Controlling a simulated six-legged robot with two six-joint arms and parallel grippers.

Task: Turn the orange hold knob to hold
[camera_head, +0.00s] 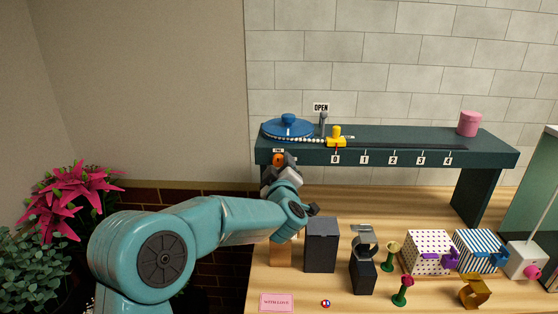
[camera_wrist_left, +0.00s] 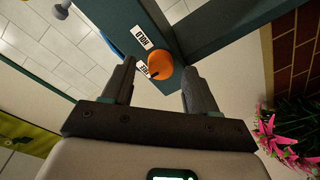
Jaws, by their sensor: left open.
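The orange hold knob (camera_head: 279,159) sits on the front face of the dark green shelf (camera_head: 400,155), at its left end. In the left wrist view the orange knob (camera_wrist_left: 160,64) lies ahead of the fingertips, roughly centred between them. A white HOLD label (camera_wrist_left: 142,37) is beside it, and a second label (camera_wrist_left: 143,69) is partly covered by the knob. A dark mark on the knob is on the side near this second label. My left gripper (camera_head: 285,172) is open just below the knob; its two fingers (camera_wrist_left: 160,74) also show in the wrist view. Contact cannot be told.
Dark boxes (camera_head: 321,246), gift boxes (camera_head: 428,250) and small stands fill the table below. Pink flowers (camera_head: 70,195) stand left of my arm.

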